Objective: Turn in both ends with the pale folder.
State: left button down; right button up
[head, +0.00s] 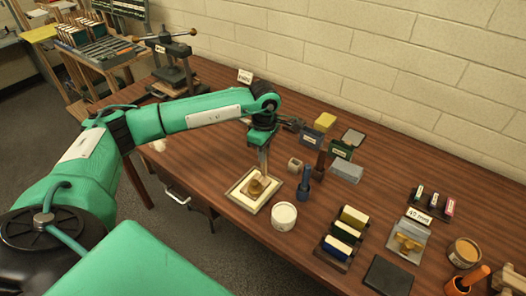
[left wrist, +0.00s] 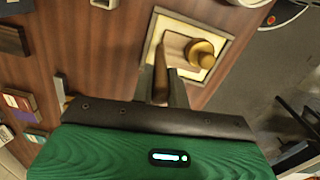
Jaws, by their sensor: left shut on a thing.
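My left gripper (head: 264,165) points down over a shallow framed tray (head: 241,205) near the table's front edge. In the left wrist view it is shut on a slim, tapering strip, which looks like the folder (left wrist: 161,72) and appears brown in shade. Its tip reaches over the tray (left wrist: 229,47), beside a tan flat piece (left wrist: 178,46). A round brass-coloured knob (left wrist: 202,53) stands on that piece. Around it lies a cream surface (left wrist: 172,23). Whether the folder touches the piece cannot be told. My right gripper is not in view.
A white round tub (head: 284,217) and a dark blue upright tool (head: 304,186) stand close right of the tray. Further right are a rack of rolls (head: 344,238) and a dark flat pad (head: 388,276). A press (head: 173,72) stands at the back left.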

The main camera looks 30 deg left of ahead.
pick_arm(q)
jog(key=shift+d, duration=0.15)
jog(key=shift+d, duration=0.3)
jog(key=shift+d+b, duration=0.1)
jog(key=shift+b, duration=0.2)
jog(key=shift+d, duration=0.35)
jog(key=shift+d, duration=0.1)
dwell(0.5)
jog(key=shift+d+b, duration=0.3)
jog(key=shift+b, duration=0.1)
jog(key=shift+r, duration=0.1)
